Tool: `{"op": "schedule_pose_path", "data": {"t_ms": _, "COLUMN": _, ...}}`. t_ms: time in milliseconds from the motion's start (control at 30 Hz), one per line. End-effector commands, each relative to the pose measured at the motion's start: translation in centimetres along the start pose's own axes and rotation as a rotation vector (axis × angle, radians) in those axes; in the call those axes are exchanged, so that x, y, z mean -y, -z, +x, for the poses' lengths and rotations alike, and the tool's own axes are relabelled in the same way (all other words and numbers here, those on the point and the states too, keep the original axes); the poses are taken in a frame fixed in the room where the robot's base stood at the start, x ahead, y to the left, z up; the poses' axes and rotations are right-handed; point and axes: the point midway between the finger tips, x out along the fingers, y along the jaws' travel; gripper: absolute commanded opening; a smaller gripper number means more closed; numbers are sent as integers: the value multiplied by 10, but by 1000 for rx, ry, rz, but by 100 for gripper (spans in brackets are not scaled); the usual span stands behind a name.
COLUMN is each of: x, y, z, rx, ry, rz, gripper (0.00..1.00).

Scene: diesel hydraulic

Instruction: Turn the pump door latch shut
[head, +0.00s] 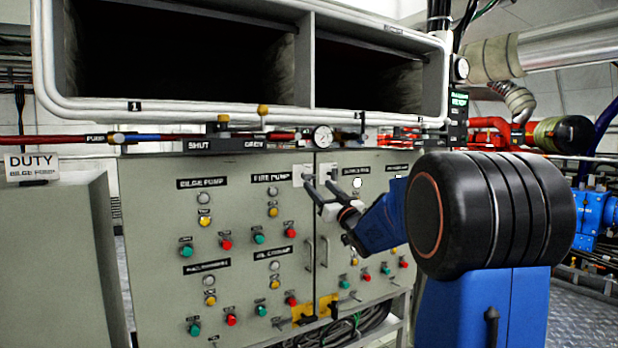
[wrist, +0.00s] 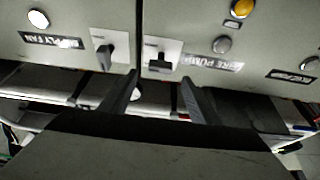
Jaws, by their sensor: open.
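Two white latch plates sit on either side of the gap between the panel doors. The one on the FIRE PUMP side, the pump door latch (head: 301,171), shows in the wrist view (wrist: 160,62) with a dark handle lying crosswise. The other latch (wrist: 105,57), on the SUPPLY FAN side, has its dark handle pointing up and down in the wrist view. My gripper (head: 319,183) is open in front of the plates. In the wrist view its fingers (wrist: 159,88) are apart, empty, and just below the pump latch handle; I cannot tell whether they touch it.
The grey panel (head: 240,245) carries several buttons and lamps. Door pull handles (head: 310,254) stand out below my gripper. A pipe with a gauge (head: 322,137) runs above the panel, under a large open duct (head: 375,112). A grey cabinet (head: 60,250) stands at left.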

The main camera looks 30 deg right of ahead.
Motion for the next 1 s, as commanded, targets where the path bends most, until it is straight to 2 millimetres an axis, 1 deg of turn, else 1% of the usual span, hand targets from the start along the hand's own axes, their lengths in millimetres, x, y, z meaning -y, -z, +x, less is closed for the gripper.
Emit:
{"op": "schedule_pose_path", "data": {"t_ms": 33, "x": 0, "y": 0, "z": 10, "rx": 0, "ry": 1, "rz": 0, "gripper": 56}}
{"op": "schedule_pose_path", "data": {"t_ms": 100, "x": 0, "y": 0, "z": 22, "rx": -1, "ry": 1, "rz": 0, "gripper": 56}}
{"op": "schedule_pose_path", "data": {"t_ms": 300, "x": 0, "y": -1, "z": 55, "rx": 0, "ry": 1, "rz": 0, "gripper": 56}}
{"op": "schedule_pose_path", "data": {"t_ms": 500, "x": 0, "y": 0, "z": 77, "rx": 0, "ry": 0, "rz": -1, "gripper": 56}}
{"op": "schedule_pose_path", "data": {"t_ms": 700, "x": 0, "y": 0, "z": 84, "rx": 1, "ry": -1, "rz": 0, "gripper": 56}}
{"op": "schedule_pose_path", "data": {"t_ms": 933, "x": 0, "y": 0, "z": 84, "rx": 1, "ry": -1, "rz": 0, "gripper": 56}}
{"op": "schedule_pose_path", "data": {"t_ms": 967, "x": 0, "y": 0, "z": 84, "rx": 1, "ry": -1, "rz": 0, "gripper": 49}}
{"op": "schedule_pose_path", "data": {"t_ms": 1000, "x": 0, "y": 0, "z": 84, "rx": 1, "ry": -1, "rz": 0, "gripper": 40}}
